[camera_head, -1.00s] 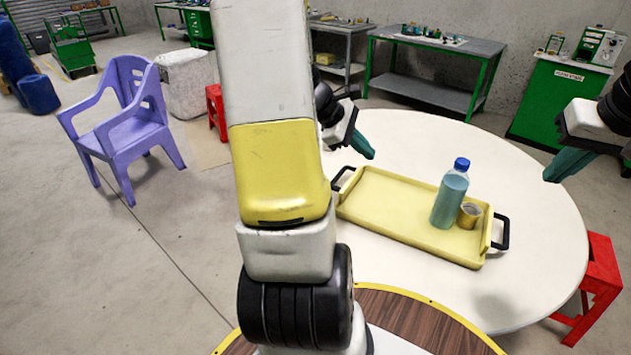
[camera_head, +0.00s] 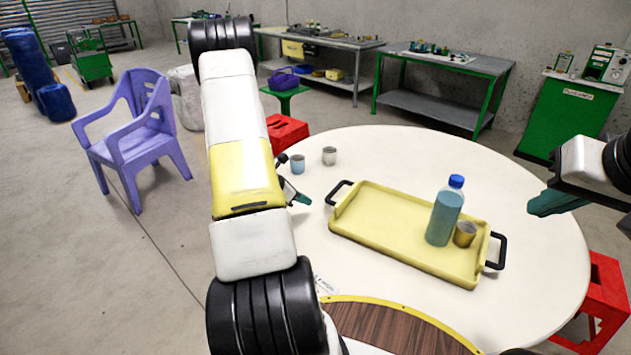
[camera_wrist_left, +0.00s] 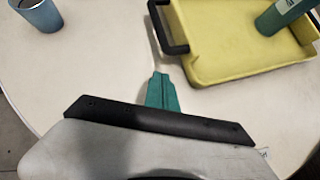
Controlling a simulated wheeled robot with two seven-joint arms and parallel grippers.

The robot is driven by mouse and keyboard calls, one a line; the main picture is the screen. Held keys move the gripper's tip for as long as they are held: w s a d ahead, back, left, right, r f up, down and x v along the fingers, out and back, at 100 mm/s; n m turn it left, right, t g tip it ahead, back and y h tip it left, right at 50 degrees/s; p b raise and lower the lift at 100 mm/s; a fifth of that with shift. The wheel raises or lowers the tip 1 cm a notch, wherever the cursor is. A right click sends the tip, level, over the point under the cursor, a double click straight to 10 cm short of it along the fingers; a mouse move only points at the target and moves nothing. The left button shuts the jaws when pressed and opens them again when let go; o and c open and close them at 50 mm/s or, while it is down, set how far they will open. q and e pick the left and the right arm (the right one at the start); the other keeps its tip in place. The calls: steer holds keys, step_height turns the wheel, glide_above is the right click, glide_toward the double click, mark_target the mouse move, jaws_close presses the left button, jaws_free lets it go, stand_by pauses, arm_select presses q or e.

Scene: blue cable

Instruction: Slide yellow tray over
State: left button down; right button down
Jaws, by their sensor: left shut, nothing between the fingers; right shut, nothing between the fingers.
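The yellow tray (camera_head: 385,228) with black end handles lies on the round white table (camera_head: 330,265). A bottle (camera_head: 445,214) with a blue cap and a small gold cup (camera_head: 465,234) stand on its right part. My left gripper (camera_head: 302,200) is shut and empty, just left of the tray's left handle (camera_head: 338,192), apart from it. In the left wrist view its teal fingers (camera_wrist_left: 161,88) point toward the table near the tray's corner and handle (camera_wrist_left: 168,27). My right gripper (camera_head: 540,205) is shut and empty, right of the tray and apart from its right handle.
A blue cup (camera_head: 297,165) and a grey cup (camera_head: 329,156) stand on the table behind my left gripper. Red stools (camera_head: 287,133) sit by the table. A purple chair (camera_head: 140,130) stands at left. The table behind the tray is clear.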

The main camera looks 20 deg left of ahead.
mark_target(331, 195)
arm_select(q)
steer(key=w+d, duration=0.1)
steer(key=w+d+f, duration=0.1)
steer(key=w, duration=0.1)
steer(key=shift+w+d+f, duration=0.15)
steer(key=shift+w, duration=0.05)
steer(key=shift+w+d, duration=0.35)
steer(key=shift+w, duration=0.2)
steer(key=w+d, duration=0.1)
steer(key=w, duration=0.1)
steer(key=w+d, duration=0.2)
steer(key=shift+w+d, duration=0.1)
steer(key=shift+w, duration=0.2)
